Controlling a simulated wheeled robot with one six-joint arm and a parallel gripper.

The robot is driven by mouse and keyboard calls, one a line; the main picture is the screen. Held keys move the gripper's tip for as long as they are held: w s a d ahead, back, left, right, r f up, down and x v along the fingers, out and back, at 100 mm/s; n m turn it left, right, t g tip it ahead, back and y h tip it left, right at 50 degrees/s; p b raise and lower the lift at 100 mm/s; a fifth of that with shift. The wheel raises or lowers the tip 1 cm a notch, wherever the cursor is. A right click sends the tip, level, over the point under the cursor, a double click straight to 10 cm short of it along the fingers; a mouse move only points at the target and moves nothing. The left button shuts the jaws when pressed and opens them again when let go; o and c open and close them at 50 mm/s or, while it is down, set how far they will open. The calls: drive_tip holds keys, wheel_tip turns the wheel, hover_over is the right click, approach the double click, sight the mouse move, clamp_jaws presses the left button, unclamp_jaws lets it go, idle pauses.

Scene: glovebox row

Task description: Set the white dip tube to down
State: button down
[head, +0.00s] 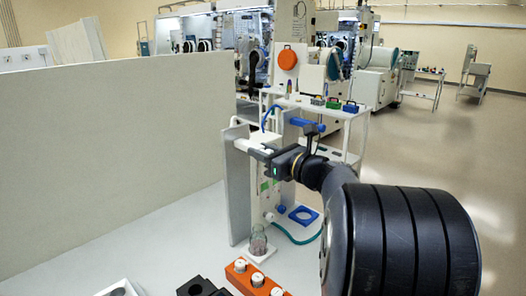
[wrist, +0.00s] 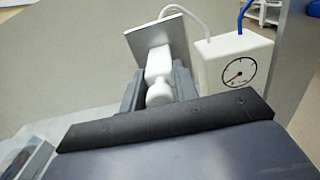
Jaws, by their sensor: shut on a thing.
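My gripper (head: 272,160) is at the upper part of a white upright stand (head: 238,190) in the head view. In the wrist view its two dark fingers (wrist: 158,92) are shut on a white piece with a rounded knob (wrist: 158,75), which I take to be the handle of the white dip tube. A grey square plate (wrist: 160,38) is behind the knob. A clear glass vessel (head: 258,241) stands at the foot of the stand. The tube's lower end cannot be made out clearly.
A white box with a dial gauge (wrist: 237,68) is close to the right of the fingers. An orange block with white caps (head: 256,280) and a black block (head: 197,287) lie in front. A blue square ring (head: 303,215) and a green hose (head: 298,240) lie right of the stand.

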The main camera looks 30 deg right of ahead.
wheel_tip(320, 180, down, 20)
drive_tip(key=b, duration=1.4)
drive_tip(key=c, duration=1.2)
unclamp_jaws()
drive_tip(key=shift+c, duration=0.2)
drive_tip(key=shift+s, duration=0.1)
drive_tip(key=v, duration=1)
drive_tip(key=shift+s, duration=0.3)
drive_tip(key=shift+d, duration=0.15)
drive_tip(key=x, duration=1.1)
drive_tip(key=shift+r, duration=0.3)
